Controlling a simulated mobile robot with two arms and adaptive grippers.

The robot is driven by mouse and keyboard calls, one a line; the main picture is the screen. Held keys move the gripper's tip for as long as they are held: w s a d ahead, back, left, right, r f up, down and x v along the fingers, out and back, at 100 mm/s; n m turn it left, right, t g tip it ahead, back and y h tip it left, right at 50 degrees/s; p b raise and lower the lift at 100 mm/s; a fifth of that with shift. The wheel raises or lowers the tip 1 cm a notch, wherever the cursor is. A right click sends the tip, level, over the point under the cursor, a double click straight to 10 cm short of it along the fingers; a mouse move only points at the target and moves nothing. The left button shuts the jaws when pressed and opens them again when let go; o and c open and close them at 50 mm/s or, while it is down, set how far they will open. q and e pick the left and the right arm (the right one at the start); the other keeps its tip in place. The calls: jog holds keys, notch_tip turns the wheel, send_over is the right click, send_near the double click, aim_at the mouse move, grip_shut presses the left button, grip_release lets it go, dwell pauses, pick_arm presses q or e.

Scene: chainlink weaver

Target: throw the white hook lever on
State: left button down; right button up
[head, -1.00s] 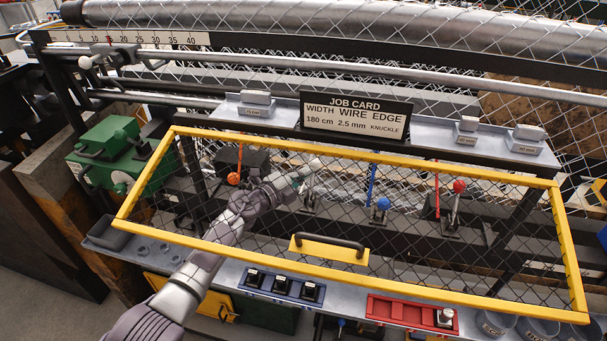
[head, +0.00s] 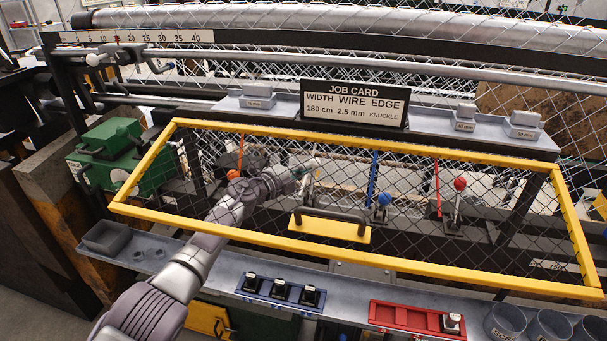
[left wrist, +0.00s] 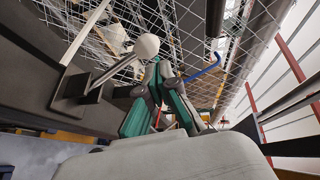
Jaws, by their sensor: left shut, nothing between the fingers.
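The white hook lever shows best in the left wrist view, with a round white knob (left wrist: 146,45) on a slanted stem rising from a dark base. In the head view my left gripper (head: 308,171) largely covers that lever. My left gripper is shut and empty. Its green and grey fingers (left wrist: 158,75) are right beside the knob in the wrist view; I cannot tell if they touch it. An orange-knobbed lever (head: 233,174) is to its left, a blue-knobbed one (head: 383,199) and a red-knobbed one (head: 460,184) to its right. My right gripper is out of view.
A yellow-framed mesh guard (head: 480,276) with a dark handle (head: 332,213) spans the lever row; my left arm crosses its lower bar. Below are a grey shelf (head: 350,279), a blue button tray (head: 280,292) and a red tray (head: 415,318). A job card (head: 355,103) stands above.

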pick_arm(q)
jog(key=s+a+n+t+y, duration=0.8)
jog(key=s+a+n, duration=0.7)
jog(key=n, duration=0.1)
jog(key=s+a+f+n+g+y, duration=0.6)
jog(key=s+a+f+n, duration=0.1)
jog(key=s+a+f, duration=0.4)
jog(key=s+f+g+h, duration=0.1)
jog(key=s+f+g, duration=0.2)
jog(key=s, duration=0.6)
jog(key=s+f+n+g+h, duration=0.15)
jog(key=s+g, duration=0.25)
jog(key=s, duration=0.5)
jog(key=s+f+g, duration=0.3)
jog(key=s, duration=0.6)
notch_tip(320, 180, down, 32)
jog(key=s+g+b, duration=0.1)
jog(key=s+b, duration=0.1)
jog(key=b, duration=0.2)
jog(key=s+a+f+g+b, duration=0.1)
jog(key=s+a+f+b, duration=0.1)
jog(key=s+f, duration=1.3)
notch_tip(320, 180, down, 2)
jog(key=shift+s+a+f+m+g+b, duration=0.2)
jog(key=shift+s+a+m+g+b, duration=0.1)
jog(key=shift+s+m+b, duration=0.1)
